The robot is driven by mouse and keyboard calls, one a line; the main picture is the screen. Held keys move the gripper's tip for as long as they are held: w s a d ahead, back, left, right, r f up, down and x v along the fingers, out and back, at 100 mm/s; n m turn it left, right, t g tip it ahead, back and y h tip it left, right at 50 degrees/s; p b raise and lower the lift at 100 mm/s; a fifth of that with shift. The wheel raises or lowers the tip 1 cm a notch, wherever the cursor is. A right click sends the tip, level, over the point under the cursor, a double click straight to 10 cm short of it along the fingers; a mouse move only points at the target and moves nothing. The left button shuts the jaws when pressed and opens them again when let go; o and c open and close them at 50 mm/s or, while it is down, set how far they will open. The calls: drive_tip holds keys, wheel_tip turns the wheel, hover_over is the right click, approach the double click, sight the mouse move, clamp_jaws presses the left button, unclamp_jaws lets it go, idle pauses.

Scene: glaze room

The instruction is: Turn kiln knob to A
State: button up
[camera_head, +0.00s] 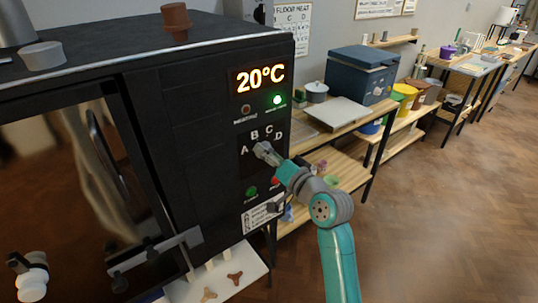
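The black kiln (190,110) fills the left side of the head view. Its front has a dial panel marked A, B, C and D (279,137) in an arc, with A at the left and D at the right. My gripper (261,150) reaches in from the lower right, with its tip over the middle of this panel. The knob is hidden behind the gripper, so its pointing direction does not show. I cannot tell whether the gripper touches the knob or whether its fingers are open.
A display (259,78) reads 20°C above a lit green lamp (277,99). A green button (252,191) sits below the dial. The kiln door handle (155,258) sticks out at lower left. A wooden shelf (345,178) stands to the right; the floor (430,220) there is clear.

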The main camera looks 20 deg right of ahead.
drive_tip(key=c, duration=0.8)
drive_tip(key=shift+n, duration=0.3)
drive_tip(key=shift+r+n, duration=0.15)
drive_tip(key=shift+n, duration=3.95)
drive_tip(key=o, duration=0.7)
drive_tip(key=shift+r, duration=0.1)
drive_tip(key=o, duration=0.4)
drive_tip(key=shift+w, duration=0.15)
drive_tip(key=shift+f, duration=0.2)
